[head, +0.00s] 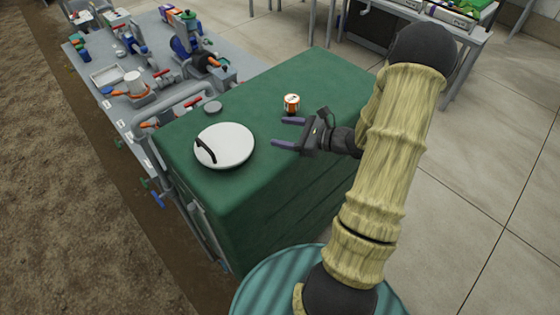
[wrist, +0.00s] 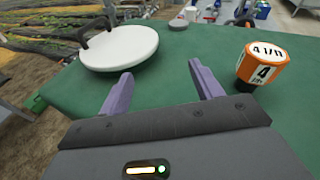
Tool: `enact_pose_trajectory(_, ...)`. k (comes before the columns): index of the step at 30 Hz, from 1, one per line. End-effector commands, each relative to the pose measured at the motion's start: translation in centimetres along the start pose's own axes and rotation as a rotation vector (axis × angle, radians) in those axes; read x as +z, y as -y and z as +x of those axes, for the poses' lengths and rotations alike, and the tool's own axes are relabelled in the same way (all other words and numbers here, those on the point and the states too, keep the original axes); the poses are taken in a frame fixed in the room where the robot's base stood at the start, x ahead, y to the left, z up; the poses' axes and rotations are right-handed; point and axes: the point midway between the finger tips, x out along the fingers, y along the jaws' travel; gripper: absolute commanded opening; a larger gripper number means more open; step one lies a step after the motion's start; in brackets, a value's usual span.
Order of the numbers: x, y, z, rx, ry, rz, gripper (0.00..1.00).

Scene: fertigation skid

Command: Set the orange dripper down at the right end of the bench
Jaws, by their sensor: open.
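The orange dripper (head: 291,102) stands on the green top (head: 300,72) of a large box-shaped unit, near its middle. In the wrist view the dripper (wrist: 262,66) has an orange body, a white top and side label marked 4, and a dark base. My gripper (head: 288,132) is open and empty over the green top, just nearer than the dripper in the head view. In the wrist view the fingers (wrist: 160,70) are spread, with the dripper outside them to the right. Which surface is the bench is unclear; a grey table (head: 465,33) stands at the upper right.
A round white lid (head: 225,146) with a black handle lies left of my gripper, with a small grey cap (head: 212,107) beyond it. Pumps and valves crowd the grey skid (head: 130,112) at the left. The green top right of the dripper is clear.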

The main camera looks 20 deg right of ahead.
Motion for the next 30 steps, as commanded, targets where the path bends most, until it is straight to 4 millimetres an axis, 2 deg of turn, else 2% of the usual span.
enact_pose_trajectory(1,0.9,-2.7,1.1,0.116,-0.048,-0.068,0.65)
enact_pose_trajectory(3,1.4,-6.2,1.7,0.271,-0.12,-0.166,0.65)
enact_pose_trajectory(6,1.8,-10.5,1.6,0.472,-0.215,-0.317,0.65)
enact_pose_trajectory(9,1.8,-13.9,0.8,0.653,-0.304,-0.483,0.65)
enact_pose_trajectory(12,1.7,-16.4,-0.6,0.822,-0.39,-0.672,0.65)
enact_pose_trajectory(16,1.7,-18.1,-2.6,1.02,-0.489,-0.959,0.65)
enact_pose_trajectory(21,2.6,-18.3,-4.5,1.219,-0.58,-1.384,0.65)
enact_pose_trajectory(27,5.0,-17.4,-4.8,1.338,-0.613,-1.864,0.65)
enact_pose_trajectory(30,5.7,-17.1,-4.6,1.354,-0.609,-1.989,0.65)
